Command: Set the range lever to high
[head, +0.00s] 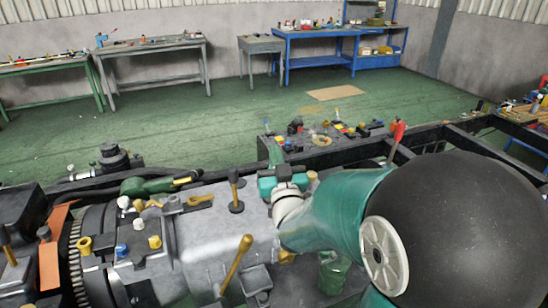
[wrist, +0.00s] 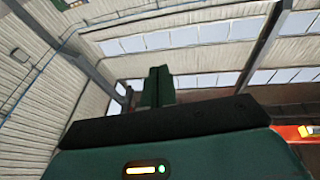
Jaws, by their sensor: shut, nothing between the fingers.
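I cannot tell for sure which lever is the range lever. A brass lever (head: 236,262) rises at a slant from the grey gearbox housing (head: 205,235) in the head view. A second, upright lever with a brass shaft (head: 234,188) and a dark round base stands farther back on the same housing. My gripper shows in the wrist view (wrist: 160,87) as green fingers close together, shut and empty, against the wall and windows. In the head view my teal arm reaches over the right of the housing; its fingertips cannot be made out. The wrist view shows no lever.
A red-handled lever (head: 398,133) stands by the black chassis rail (head: 455,140). Loose brass, white and blue fittings (head: 140,235) crowd the housing's left end. A blue workbench (head: 320,40) and grey tables stand at the back. The green floor (head: 200,125) between is mostly clear.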

